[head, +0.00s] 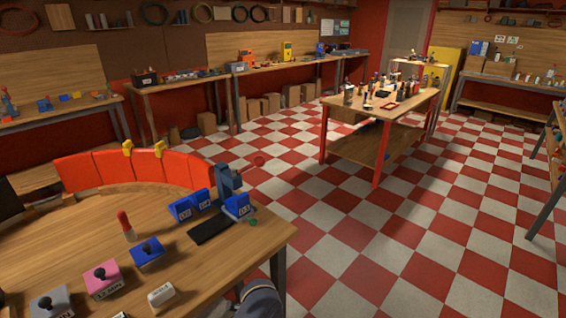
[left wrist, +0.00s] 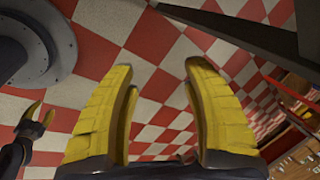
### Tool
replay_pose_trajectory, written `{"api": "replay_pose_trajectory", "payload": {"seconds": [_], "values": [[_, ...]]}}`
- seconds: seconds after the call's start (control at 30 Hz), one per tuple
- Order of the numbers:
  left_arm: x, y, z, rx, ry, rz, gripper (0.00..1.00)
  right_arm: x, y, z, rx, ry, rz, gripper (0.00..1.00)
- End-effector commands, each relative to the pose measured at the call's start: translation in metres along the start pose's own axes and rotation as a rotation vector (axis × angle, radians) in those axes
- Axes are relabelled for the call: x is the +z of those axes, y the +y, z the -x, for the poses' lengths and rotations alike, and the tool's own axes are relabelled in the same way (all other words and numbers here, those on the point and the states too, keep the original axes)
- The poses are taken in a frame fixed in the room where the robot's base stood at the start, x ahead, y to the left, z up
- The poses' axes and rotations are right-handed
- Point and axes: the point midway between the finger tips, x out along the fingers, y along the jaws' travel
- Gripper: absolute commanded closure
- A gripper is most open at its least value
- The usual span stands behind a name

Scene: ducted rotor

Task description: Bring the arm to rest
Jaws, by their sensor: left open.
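My left gripper (left wrist: 158,105) shows in the left wrist view, with its two yellow fingers spread apart and nothing between them. It hangs over the red and white checkered floor, clear of any object. A second, smaller-looking gripper with yellow fingertips, which I take as my right gripper (left wrist: 40,114), shows at the left edge of that view. Its tips look apart and empty. Neither gripper's fingers show in the head view.
The wooden table (head: 80,225) at the lower left bears a curved orange-red panel wall (head: 113,166), blue blocks (head: 148,252), a pink block (head: 102,279) and a white block (head: 161,295). A cluttered workbench (head: 385,112) stands farther back. Open floor (head: 400,260) lies right.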

Motion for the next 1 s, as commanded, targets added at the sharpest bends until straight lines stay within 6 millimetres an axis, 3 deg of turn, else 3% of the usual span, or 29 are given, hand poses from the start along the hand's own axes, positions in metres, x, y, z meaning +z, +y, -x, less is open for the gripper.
{"api": "replay_pose_trajectory", "payload": {"seconds": [0.03, 0.27, 0.53, 0.7, 1.0], "values": [[0.015, 0.017, 0.000, -0.013, -0.004, 0.066, 0.51, 0.000, 0.000, 0.000, 0.000, 0.000, 0.000, 0.56], [0.085, 0.075, 0.016, -0.111, -0.049, 0.361, 0.51, 0.000, 0.000, 0.000, 0.000, 0.000, 0.000, 0.56], [0.175, 0.138, 0.062, -0.259, -0.142, 0.639, 0.51, 0.001, 0.001, 0.000, 0.001, -0.001, 0.001, 0.56], [0.209, 0.159, 0.089, -0.330, -0.183, 0.727, 0.51, 0.001, 0.002, 0.000, 0.001, -0.001, 0.001, 0.56], [0.248, 0.182, 0.127, -0.419, -0.233, 0.811, 0.51, 0.001, 0.002, 0.000, 0.002, -0.001, 0.001, 0.56]]}}
